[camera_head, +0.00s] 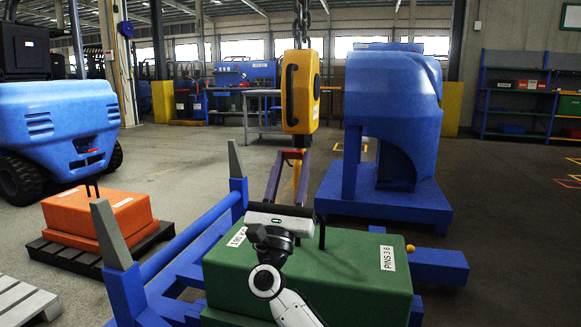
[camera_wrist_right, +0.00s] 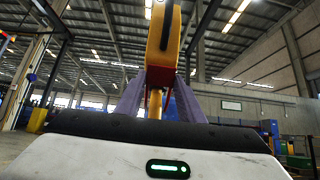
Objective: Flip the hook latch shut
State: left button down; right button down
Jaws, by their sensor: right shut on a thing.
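The yellow hoist block (camera_head: 299,92) hangs on a chain above the green counterweight. It also fills the upper middle of the right wrist view (camera_wrist_right: 163,35). My right gripper (camera_head: 297,154) reaches up from the white wrist body, and its two purplish fingers close in just under the block. They are shut on a small part at the hook, which I take to be the latch; the fingertips largely hide it. A yellow piece of the hook (camera_wrist_right: 155,104) shows between the fingers in the right wrist view. My left gripper is not in view.
The green counterweight (camera_head: 345,265) lies below on a blue frame (camera_head: 185,240) with upright posts. An orange weight (camera_head: 100,215) on a dark pallet is at left. A blue machine body (camera_head: 393,110) stands behind at right. Open floor lies farther right.

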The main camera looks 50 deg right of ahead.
jog(key=c, duration=1.2)
grip_release()
jog(key=shift+f, duration=0.1)
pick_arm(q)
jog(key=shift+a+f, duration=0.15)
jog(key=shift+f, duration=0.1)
pick_arm(e)
jog(key=v, duration=1)
jog(key=shift+a, duration=0.2)
